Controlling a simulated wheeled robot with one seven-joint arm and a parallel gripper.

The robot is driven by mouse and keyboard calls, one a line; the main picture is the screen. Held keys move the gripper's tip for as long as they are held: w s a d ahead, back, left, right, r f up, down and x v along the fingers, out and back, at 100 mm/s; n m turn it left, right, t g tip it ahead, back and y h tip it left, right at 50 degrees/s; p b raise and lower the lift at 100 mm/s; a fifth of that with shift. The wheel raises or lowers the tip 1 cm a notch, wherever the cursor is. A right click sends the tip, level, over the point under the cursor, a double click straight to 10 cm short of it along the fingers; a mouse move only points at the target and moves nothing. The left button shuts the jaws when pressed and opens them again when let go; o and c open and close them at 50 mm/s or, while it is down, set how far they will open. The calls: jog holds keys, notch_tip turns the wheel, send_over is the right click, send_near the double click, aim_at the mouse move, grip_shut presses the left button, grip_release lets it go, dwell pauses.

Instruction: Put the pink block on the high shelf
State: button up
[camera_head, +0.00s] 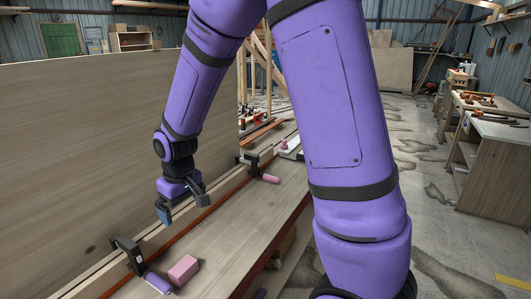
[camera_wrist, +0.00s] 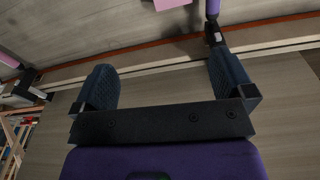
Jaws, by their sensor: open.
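The pink block (camera_head: 183,270) lies on the wooden bench top near the bottom of the head view, to the right of a clamp's purple handle (camera_head: 158,284). In the wrist view part of the pink block (camera_wrist: 172,4) shows at the top edge, cut off by the frame. My gripper (camera_head: 184,205) is open and empty, above the bench near the tall wooden panel, farther along the bench than the block. Its two dark fingers (camera_wrist: 163,78) stand wide apart in the wrist view. I cannot tell which surface is the high shelf.
Black clamps (camera_head: 127,250) (camera_head: 250,160) stand along the panel's foot by a red-brown strip. One has a pink handle (camera_head: 271,179). The tall wooden panel (camera_head: 90,150) rises at left. A workbench (camera_head: 490,165) stands at right. The bench top between the clamps is mostly clear.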

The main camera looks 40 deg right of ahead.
jog(key=s+d+r+m+t, duration=0.1)
jog(key=s+d+r, duration=0.1)
jog(key=s+r, duration=0.4)
jog(key=s+d+r+t, duration=0.1)
jog(key=s+d+r, duration=0.25)
jog(key=r, duration=0.55)
jog(key=s+d+r+m+t, duration=0.1)
jog(key=s+r, duration=0.2)
jog(key=s, duration=0.4)
jog(key=s+d+r+t, duration=0.1)
jog(key=s+r, duration=0.2)
jog(key=s, duration=0.4)
jog(key=shift+m, duration=0.4)
